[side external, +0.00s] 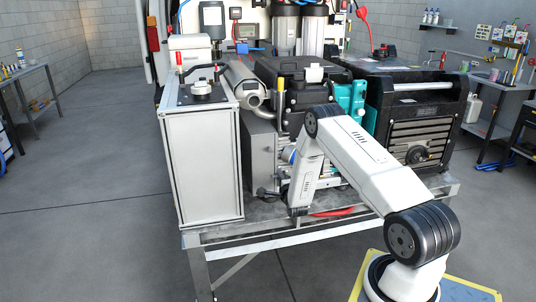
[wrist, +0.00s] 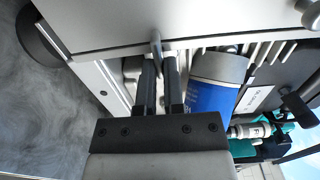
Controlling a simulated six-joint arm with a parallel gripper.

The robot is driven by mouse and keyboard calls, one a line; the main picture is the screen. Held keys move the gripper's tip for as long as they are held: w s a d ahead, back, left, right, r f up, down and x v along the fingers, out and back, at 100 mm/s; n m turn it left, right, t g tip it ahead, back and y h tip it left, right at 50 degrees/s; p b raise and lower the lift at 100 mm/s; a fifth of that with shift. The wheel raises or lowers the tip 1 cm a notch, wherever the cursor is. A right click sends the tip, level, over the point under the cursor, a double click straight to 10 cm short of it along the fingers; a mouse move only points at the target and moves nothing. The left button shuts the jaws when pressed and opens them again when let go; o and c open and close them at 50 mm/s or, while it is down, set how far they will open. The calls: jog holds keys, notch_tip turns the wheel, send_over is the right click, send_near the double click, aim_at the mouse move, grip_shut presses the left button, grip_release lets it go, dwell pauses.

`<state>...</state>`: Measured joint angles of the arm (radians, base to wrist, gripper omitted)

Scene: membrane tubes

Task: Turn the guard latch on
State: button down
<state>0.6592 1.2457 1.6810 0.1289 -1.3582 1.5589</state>
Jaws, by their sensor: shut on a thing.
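In the wrist view, my gripper (wrist: 160,62) reaches up to the lower edge of a grey panel (wrist: 130,18). Its two dark fingers are close together and shut on a small grey lever (wrist: 156,42), which looks like the guard latch. The lever stands at the panel's edge between the fingertips; the fingers hide part of it, and I cannot tell its exact turn angle. In the side external view, my gripper (side external: 268,192) is low beside the grey box (side external: 258,160), partly hidden by my arm, and the latch cannot be made out there.
A blue cylinder (wrist: 208,97) stands close to the right of my fingers in the wrist view. A tall white cabinet (side external: 203,165) is to the left on the metal bench (side external: 225,238). A black generator-like unit (side external: 418,115) and a teal part (side external: 350,98) are to the right.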

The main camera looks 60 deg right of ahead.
jog(key=c, duration=0.7)
grip_release()
jog(key=shift+c, duration=0.2)
jog(key=shift+s+a, duration=0.1)
jog(key=v, duration=0.7)
jog(key=shift+s+a, duration=0.25)
